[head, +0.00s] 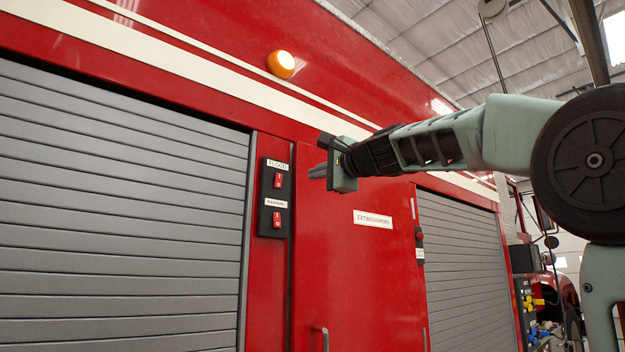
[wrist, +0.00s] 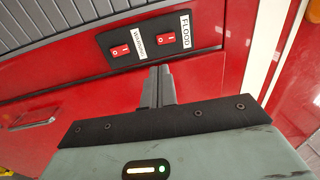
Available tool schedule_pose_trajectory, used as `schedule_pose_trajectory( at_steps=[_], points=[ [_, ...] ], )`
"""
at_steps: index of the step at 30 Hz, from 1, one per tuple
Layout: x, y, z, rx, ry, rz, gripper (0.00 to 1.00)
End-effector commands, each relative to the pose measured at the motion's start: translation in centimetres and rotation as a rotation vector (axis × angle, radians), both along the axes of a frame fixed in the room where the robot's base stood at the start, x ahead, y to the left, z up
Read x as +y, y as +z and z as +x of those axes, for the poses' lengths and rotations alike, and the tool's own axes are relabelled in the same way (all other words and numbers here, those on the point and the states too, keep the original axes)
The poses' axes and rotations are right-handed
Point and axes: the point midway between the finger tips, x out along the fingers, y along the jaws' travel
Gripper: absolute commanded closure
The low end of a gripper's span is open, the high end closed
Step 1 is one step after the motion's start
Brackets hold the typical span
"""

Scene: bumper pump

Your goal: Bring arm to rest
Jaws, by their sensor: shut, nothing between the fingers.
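My gripper (head: 318,172) is raised in front of the red side of a fire truck, at the end of my outstretched arm. In the wrist view its two fingers (wrist: 158,84) are together with nothing between them. They point toward a black switch panel (wrist: 158,38). The panel, also in the head view (head: 274,198), is to the left of the gripper and carries two red rocker switches labelled FLOOD and WARNING. In the head view the fingertips are apart from the panel. An amber lamp (head: 281,64) above on the truck is glowing.
A grey roller shutter (head: 120,210) is left of the panel, another (head: 462,262) to the right. Between them is a red door (head: 365,265) labelled EXTINGUISHERS, with a handle (head: 321,338). Equipment (head: 545,300) stands at the lower right. Space around the arm looks clear.

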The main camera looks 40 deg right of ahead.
Motion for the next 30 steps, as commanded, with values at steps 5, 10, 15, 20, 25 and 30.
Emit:
schedule_pose_trajectory(
  at_steps=[5,10,15,20,25,30],
  points=[
    [0.0,0.0,0.0,0.0,0.0,0.0,1.0],
    [0.5,-0.7,0.3,0.014,0.01,-0.007,1.0],
    [4.8,-6.4,2.5,0.135,0.097,-0.095,1.0],
    [11.8,-15.6,3.7,0.309,0.253,-0.264,1.0],
    [19.3,-25.5,2.0,0.47,0.451,-0.475,1.0],
    [25.7,-35.1,-2.5,0.603,0.677,-0.717,1.0]
  ],
)
